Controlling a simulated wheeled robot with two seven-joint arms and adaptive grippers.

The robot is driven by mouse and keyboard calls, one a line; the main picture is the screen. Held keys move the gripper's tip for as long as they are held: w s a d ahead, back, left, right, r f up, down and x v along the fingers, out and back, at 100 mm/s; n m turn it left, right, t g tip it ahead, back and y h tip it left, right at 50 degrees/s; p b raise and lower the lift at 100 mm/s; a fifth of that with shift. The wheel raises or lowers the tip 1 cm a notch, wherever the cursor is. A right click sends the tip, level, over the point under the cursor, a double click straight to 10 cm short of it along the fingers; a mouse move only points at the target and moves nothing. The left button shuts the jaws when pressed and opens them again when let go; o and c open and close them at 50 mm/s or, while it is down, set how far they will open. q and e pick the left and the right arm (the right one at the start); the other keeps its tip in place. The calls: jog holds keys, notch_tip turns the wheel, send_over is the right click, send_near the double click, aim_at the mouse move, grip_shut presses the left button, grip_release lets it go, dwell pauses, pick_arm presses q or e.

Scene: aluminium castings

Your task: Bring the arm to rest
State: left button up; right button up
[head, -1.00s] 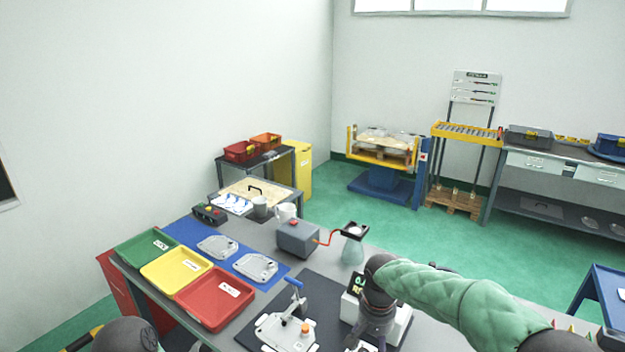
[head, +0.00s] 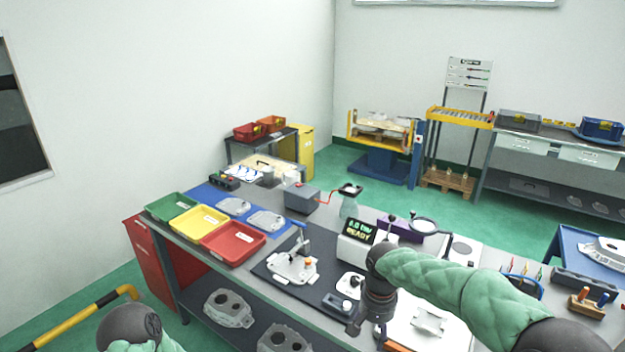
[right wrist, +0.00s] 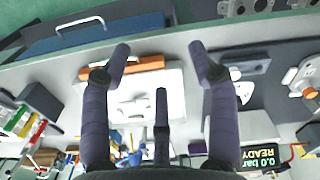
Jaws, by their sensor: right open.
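My right gripper (head: 368,330) hangs over the front part of the grey workbench (head: 330,228), below a green-sleeved arm that comes in from the right. In the right wrist view its fingers (right wrist: 160,58) are spread wide with nothing between them. A white tray with a pale casting (right wrist: 140,100) shows beyond the fingers, apart from them. The tray (head: 428,322) also shows in the head view, right of the gripper. Only a dark joint and a bit of green sleeve of my left arm show at the lower left; its gripper is out of the picture.
A clamp fixture with a casting (head: 293,268) stands on a dark mat, beside a tester reading READY (head: 361,232). Green, yellow and red trays (head: 233,240) line the bench's left end. A magnifier (head: 424,226) stands behind the arm. A yellow rail (head: 92,318) is at lower left.

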jog(key=s+a+f+n+y, duration=0.15)
jog(key=s+f, duration=0.25)
jog(key=f, duration=0.6)
jog(key=s+a+f+m+y, duration=0.1)
jog(key=s+a+f+y, duration=0.15)
jog(key=f, duration=0.75)
jog(key=s+f, duration=1.2)
jog(key=s, duration=0.5)
jog(key=shift+a, duration=0.45)
